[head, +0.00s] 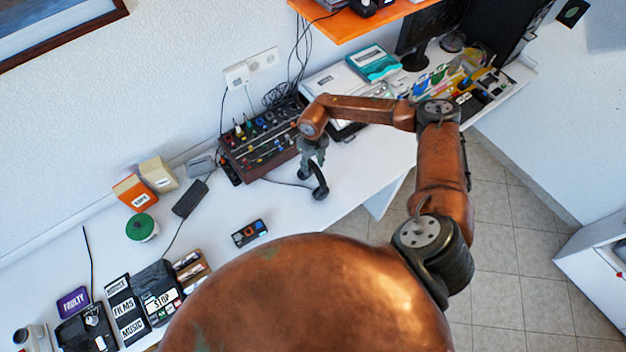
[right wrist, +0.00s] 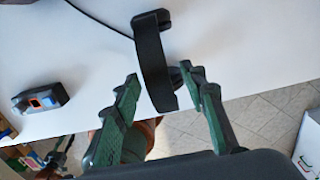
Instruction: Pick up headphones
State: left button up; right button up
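The black headphones (head: 320,187) lie on the white table near its front edge, with a cable running off to the left. In the right wrist view the headphones (right wrist: 152,62) show as a curved black band with a pad at each end. My right gripper (head: 312,160) is above them in the head view and hides part of them. In the right wrist view my right gripper (right wrist: 162,82) is open, its green fingers on either side of the band's near end. The right finger looks close to the near pad; I cannot tell if they touch. My left gripper is not in view.
A mixer-like box with knobs (head: 262,145) stands behind the headphones. A small dark device (head: 249,233) lies to their left, also in the right wrist view (right wrist: 40,98). A black adapter (head: 190,199) lies further left. The table between these is clear.

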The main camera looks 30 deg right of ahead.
jog(key=shift+c, duration=0.7)
grip_shut()
